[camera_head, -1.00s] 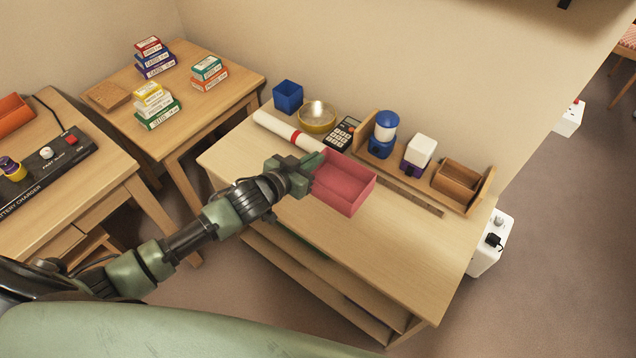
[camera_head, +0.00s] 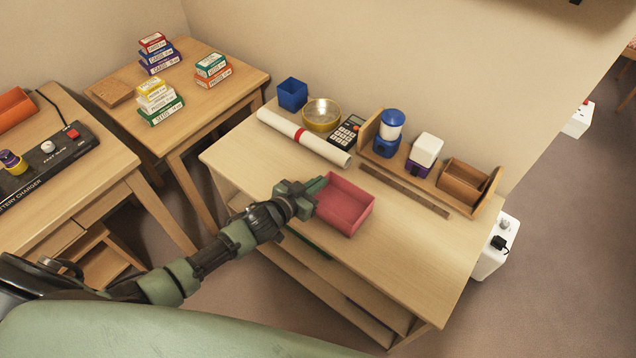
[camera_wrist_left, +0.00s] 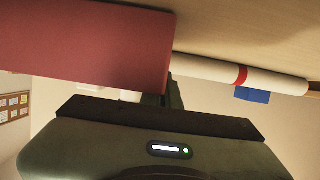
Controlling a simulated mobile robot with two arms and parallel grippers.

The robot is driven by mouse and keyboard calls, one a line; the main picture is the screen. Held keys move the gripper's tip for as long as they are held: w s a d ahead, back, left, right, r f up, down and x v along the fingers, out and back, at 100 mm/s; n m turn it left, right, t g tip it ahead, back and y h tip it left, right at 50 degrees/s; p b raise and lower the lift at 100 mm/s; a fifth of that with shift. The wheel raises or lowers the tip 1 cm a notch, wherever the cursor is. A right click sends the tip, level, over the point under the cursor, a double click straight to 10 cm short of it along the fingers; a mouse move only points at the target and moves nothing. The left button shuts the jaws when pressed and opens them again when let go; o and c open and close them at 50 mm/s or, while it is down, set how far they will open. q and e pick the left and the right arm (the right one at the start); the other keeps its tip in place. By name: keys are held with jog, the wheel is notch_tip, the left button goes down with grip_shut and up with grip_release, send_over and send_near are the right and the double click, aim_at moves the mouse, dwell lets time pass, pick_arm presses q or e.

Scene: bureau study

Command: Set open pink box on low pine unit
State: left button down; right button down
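The open pink box (camera_head: 345,205) is upright, with its empty inside showing, over the front left part of the low pine unit's top (camera_head: 415,250). My left gripper (camera_head: 312,199) is at the box's left side, shut on its wall. I cannot tell whether the box's base touches the wood or hangs just above it. In the left wrist view the pink box (camera_wrist_left: 85,45) fills the upper left, and the fingers are mostly hidden behind it. My right gripper is not in view.
A white roll with a red band (camera_head: 302,137), a blue cup (camera_head: 292,95), a brass bowl (camera_head: 322,113), a calculator (camera_head: 347,132), a brown strip (camera_head: 402,190) and a wooden rack (camera_head: 425,175) line the unit's back. The top's right front is clear. Shelves lie below.

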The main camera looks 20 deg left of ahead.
pick_arm(q)
jog(key=shift+f, duration=0.2)
jog(key=c, duration=1.7)
grip_release()
jog(key=shift+r, duration=0.1)
jog(key=shift+r, duration=0.25)
jog(key=p+v, duration=0.1)
jog(key=v, duration=1.1)
jog(key=shift+f, duration=0.1)
